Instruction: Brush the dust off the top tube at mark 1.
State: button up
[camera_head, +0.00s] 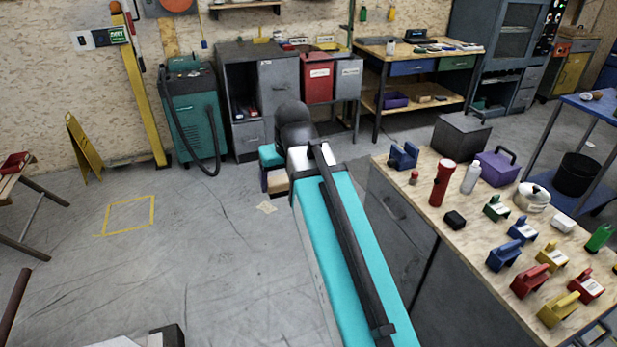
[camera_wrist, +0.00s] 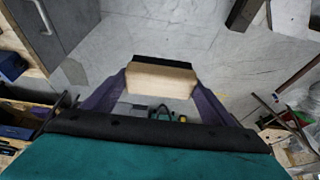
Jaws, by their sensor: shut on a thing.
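My gripper (camera_wrist: 160,92) is shut on a brush (camera_wrist: 162,78) with a pale wooden block and a dark bristle strip along its far edge in the wrist view. In the head view my gripper (camera_head: 270,170) is beyond the end of my teal arm, and the brush's pale wood (camera_head: 278,187) shows below it, above the floor. A dark reddish-brown tube (camera_head: 15,303) shows at the lower left edge of the head view, well apart from the brush; I cannot tell whether it is the top tube. No mark 1 or dust can be made out.
A wooden-topped bench (camera_head: 440,215) with several coloured blocks and bottles stands close to the right of my arm. A teal machine with a hose (camera_head: 193,115) and grey cabinets (camera_head: 245,90) line the back wall. Open floor with a yellow outlined square (camera_head: 128,215) lies to the left.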

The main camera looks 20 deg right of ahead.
aim_at(272, 183)
jog(key=shift+s+a+r, duration=0.1)
jog(key=shift+a+r, duration=0.05)
jog(key=shift+a, duration=0.7)
jog(key=shift+s+a+r, duration=0.1)
jog(key=shift+a, duration=0.7)
jog(key=shift+a, duration=0.1)
